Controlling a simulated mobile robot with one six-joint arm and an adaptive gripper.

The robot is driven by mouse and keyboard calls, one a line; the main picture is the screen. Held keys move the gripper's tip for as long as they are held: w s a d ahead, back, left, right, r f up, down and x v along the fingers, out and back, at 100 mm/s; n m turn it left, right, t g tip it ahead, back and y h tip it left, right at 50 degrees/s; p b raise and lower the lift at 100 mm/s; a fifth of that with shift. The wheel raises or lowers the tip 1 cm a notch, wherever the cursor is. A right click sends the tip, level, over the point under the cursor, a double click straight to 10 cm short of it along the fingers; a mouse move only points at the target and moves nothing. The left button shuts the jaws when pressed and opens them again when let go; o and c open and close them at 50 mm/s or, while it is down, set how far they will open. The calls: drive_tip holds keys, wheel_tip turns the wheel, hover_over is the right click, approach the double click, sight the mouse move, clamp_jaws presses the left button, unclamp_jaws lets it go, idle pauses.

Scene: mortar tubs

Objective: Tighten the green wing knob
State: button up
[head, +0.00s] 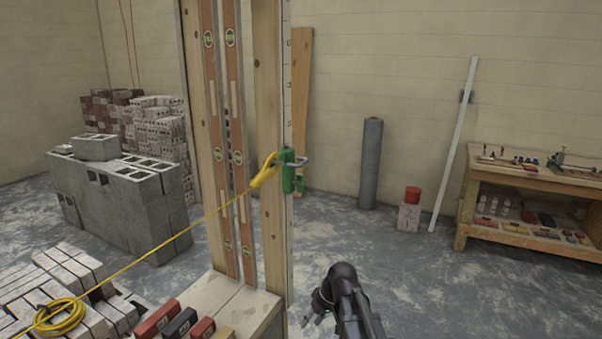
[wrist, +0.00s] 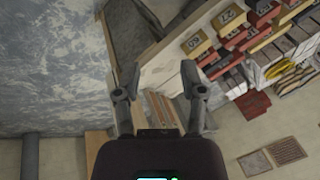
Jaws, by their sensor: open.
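In the head view a green clamp (head: 289,172) sits on the edge of the upright wooden post, with a grey metal loop at its top right. A small green part low on its right side looks like the wing knob (head: 299,186), but it is too small to tell its turn. A yellow hook (head: 264,171) with a taut yellow line meets the clamp's left side. My gripper (head: 313,319) is low in the head view, right of the post and well below the clamp. In the wrist view my gripper (wrist: 159,72) is open and empty; I cannot make out the knob there.
A wooden stand (head: 228,308) holds the post and two spirit levels (head: 219,150). Grey blocks (head: 120,205) stand left. A workbench (head: 530,180) with tools stands right. Labelled boxes (wrist: 228,18) show in the wrist view. The floor right of the post is largely clear.

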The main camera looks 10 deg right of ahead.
drive_tip(key=w+d+r+n+t+y+p, duration=0.1)
drive_tip(key=w+r+n+t+y+p, duration=0.2)
drive_tip(key=w+r, duration=0.6)
drive_tip(key=n+t+y+p, duration=0.4)
drive_tip(key=t+y+p, duration=0.2)
drive_tip(key=y+p, duration=0.15)
approach(300, 180)
drive_tip(key=v, duration=0.3)
drive_tip(key=shift+d+r+h, duration=0.25)
drive_tip(key=shift+d+r, duration=0.05)
drive_tip(key=shift+r, duration=0.1)
drive_tip(key=x, duration=1.3)
drive_tip(key=shift+w+a, duration=0.2)
drive_tip(key=shift+a, duration=0.1)
clamp_jaws()
